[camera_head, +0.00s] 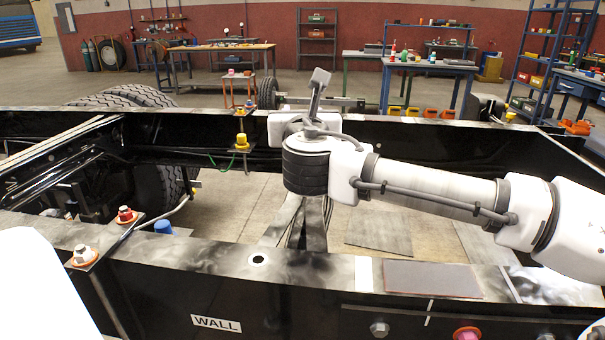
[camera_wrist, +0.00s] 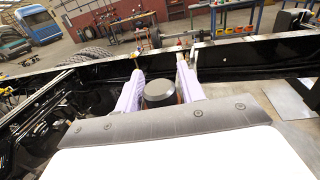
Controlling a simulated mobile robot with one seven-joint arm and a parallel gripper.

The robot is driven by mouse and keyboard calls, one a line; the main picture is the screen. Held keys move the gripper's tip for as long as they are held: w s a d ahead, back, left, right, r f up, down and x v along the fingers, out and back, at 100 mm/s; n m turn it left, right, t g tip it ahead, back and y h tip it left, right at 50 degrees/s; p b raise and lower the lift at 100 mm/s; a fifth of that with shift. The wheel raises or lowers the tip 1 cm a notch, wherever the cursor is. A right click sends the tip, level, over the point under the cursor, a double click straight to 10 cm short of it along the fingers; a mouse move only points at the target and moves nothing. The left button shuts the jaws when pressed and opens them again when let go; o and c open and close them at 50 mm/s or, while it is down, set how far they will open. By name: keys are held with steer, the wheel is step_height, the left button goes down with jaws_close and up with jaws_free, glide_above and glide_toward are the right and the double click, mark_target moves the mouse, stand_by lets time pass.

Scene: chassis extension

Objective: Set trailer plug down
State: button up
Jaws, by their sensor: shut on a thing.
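My gripper (camera_wrist: 160,78) shows in the wrist view as two pale lilac fingers. It is shut on a dark grey, round-topped piece, which I take to be the trailer plug (camera_wrist: 160,92). The plug sits between the fingers, close to the palm, and its lower part is hidden. In the head view my white arm reaches in from the right over the black chassis frame (camera_head: 200,262), and its wrist is near the far rail. The fingers and the plug cannot be made out there.
A yellow fitting (camera_head: 241,141) stands on a bracket at the far rail. Red (camera_head: 125,214) and white (camera_head: 83,253) fittings sit on the near left. A dark flat plate (camera_head: 432,279) lies on the near rail, right of a round hole (camera_head: 259,260). Floor shows between the rails.

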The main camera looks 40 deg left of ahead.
step_height(320, 180, down, 12)
steer(key=shift+r+b, duration=0.1)
steer(key=shift+b, duration=0.3)
steer(key=o, duration=1)
steer(key=shift+o, duration=0.2)
